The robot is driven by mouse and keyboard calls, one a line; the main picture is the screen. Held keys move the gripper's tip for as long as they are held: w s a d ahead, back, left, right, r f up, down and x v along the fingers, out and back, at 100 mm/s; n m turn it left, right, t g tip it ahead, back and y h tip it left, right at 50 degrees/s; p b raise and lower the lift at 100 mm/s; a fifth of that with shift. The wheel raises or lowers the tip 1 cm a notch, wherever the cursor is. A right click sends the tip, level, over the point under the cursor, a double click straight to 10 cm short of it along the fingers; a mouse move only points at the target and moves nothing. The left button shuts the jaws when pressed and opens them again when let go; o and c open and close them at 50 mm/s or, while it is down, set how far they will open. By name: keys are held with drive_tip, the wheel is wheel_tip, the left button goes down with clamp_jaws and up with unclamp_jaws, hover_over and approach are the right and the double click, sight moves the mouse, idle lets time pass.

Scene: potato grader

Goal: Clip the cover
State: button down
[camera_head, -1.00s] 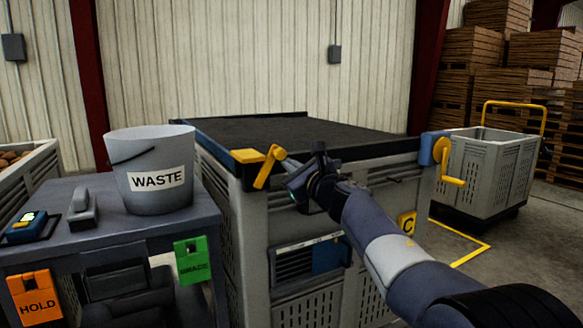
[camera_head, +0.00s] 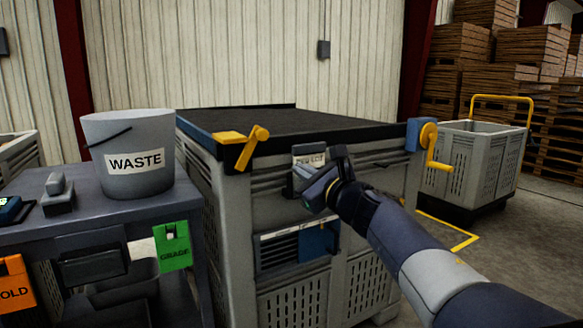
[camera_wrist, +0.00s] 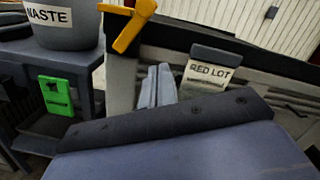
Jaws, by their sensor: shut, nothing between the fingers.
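A flat black cover (camera_head: 300,124) lies over the top of the grey slatted crate (camera_head: 215,195). A yellow clip (camera_head: 252,148) sits at the crate's front left corner, its lever slanting down and left over the front face; it also shows in the wrist view (camera_wrist: 133,27). A second yellow lever (camera_head: 432,148) on a blue block is at the right corner, hanging down with its end bent to the right. My gripper (camera_head: 308,192) is shut and empty in front of the crate, right of and below the left clip. Its fingers also show in the wrist view (camera_wrist: 157,87).
A RED LOT tag (camera_wrist: 209,75) hangs on the crate front, close behind my gripper. A table (camera_head: 95,205) with a WASTE bucket (camera_head: 128,140) and a green tag (camera_head: 172,247) stands at the left. A wheeled crate (camera_head: 470,165) stands at the right, with open floor before it.

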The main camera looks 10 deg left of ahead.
sight(252, 150)
drive_tip(key=shift+v, duration=0.9)
drive_tip(key=shift+a, duration=0.1)
drive_tip(key=w+a+m+p, duration=0.4)
drive_tip(key=w+a+p, duration=0.1)
drive_tip(key=w+a, duration=0.2)
drive_tip(key=shift+a+r+m+t, duration=0.25)
drive_tip(key=shift+r+m+t, duration=0.05)
drive_tip(key=shift+m, duration=0.1)
drive_tip(key=shift+r, duration=0.1)
